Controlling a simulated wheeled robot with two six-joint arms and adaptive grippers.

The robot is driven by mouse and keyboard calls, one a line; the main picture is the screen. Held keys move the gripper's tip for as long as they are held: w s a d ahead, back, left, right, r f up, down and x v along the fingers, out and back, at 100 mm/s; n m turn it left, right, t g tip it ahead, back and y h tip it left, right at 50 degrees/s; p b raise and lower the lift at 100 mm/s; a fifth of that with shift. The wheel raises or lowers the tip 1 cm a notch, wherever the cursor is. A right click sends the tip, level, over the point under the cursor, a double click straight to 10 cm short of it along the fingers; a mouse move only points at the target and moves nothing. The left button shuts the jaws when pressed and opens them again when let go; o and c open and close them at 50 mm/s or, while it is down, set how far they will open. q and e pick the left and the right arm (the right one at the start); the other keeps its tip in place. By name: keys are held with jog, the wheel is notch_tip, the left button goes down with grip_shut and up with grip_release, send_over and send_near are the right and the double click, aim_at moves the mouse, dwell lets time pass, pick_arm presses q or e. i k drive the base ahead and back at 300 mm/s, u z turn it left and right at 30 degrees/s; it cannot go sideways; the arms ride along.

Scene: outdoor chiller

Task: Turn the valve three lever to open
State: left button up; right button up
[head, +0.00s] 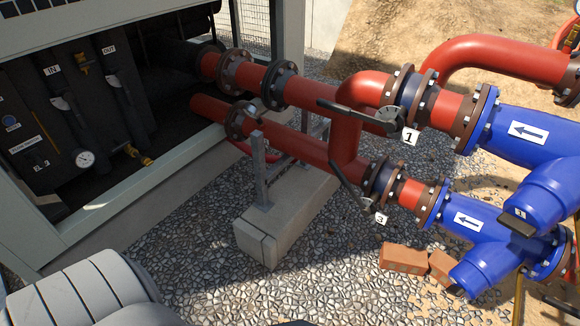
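The valve three lever (347,187) is a dark, thin handle in the head view. It runs slantwise from beside the red vertical pipe down to the valve three body (381,180) on the lower red pipe. A white label "3" (381,218) hangs just below its pivot end. The lever lies at an angle across the picture; I cannot tell its exact turn from this view. Neither of my grippers shows. Only a grey rounded part of my own arm shows at the bottom left, well away from the lever.
Blue strainers (480,228) with arrows stand right. A concrete block (287,215) with a metal support, orange bricks (403,258) and the chiller cabinet (120,205) surround open gravel.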

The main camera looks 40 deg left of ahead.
aim_at(365, 212)
jog(key=u, duration=1.9)
jog(key=i, duration=2)
jog(key=z, duration=2.15)
